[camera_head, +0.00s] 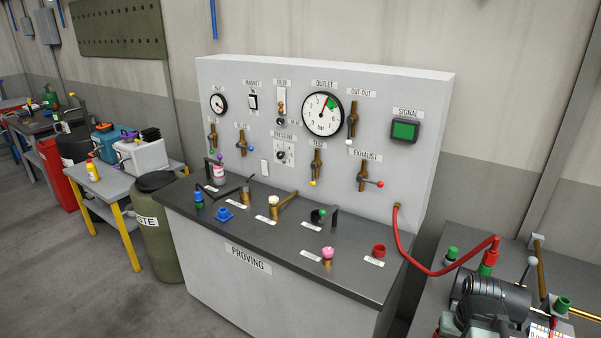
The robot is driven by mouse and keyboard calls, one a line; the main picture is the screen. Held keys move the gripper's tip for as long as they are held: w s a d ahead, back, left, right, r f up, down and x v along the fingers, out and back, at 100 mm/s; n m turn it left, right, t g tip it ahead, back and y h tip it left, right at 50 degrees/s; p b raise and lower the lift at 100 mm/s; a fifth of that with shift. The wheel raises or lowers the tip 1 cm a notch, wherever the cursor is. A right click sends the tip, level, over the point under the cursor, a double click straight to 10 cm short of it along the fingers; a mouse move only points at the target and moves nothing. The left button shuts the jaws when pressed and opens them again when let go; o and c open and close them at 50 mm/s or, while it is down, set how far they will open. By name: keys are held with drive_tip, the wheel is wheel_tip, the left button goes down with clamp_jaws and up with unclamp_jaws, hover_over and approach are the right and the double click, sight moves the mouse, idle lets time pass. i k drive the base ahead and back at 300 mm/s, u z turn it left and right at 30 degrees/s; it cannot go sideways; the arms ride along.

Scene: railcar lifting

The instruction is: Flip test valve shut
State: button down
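The proving bench has an upright grey panel (290,85). The test valve (317,164) appears to be the brass valve below the outlet gauge, under a small label that I read as TEST, though it is blurred. Its handle hangs down, roughly in line with its vertical body, and ends in a yellow knob (313,183). The outlet gauge (322,114) has its needle pointing up and slightly right, near a green sector. My gripper is not in view, and nothing covers the valve.
The cut-out valve (352,120) and exhaust valve (362,176) flank it; the exhaust handle points right with a red knob. The bench top (250,240) carries several fittings. A red hose (415,260) runs to the right table. A waste drum (160,225) stands left.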

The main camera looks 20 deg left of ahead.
sight(314, 165)
drive_tip(key=u, duration=0.65)
drive_tip(key=i, duration=0.95)
drive_tip(key=u, duration=1.45)
drive_tip(key=i, duration=1.65)
drive_tip(key=u, duration=0.5)
drive_tip(key=i, duration=0.6)
drive_tip(key=z, duration=0.15)
drive_tip(key=k, duration=0.55)
drive_tip(key=u, duration=0.05)
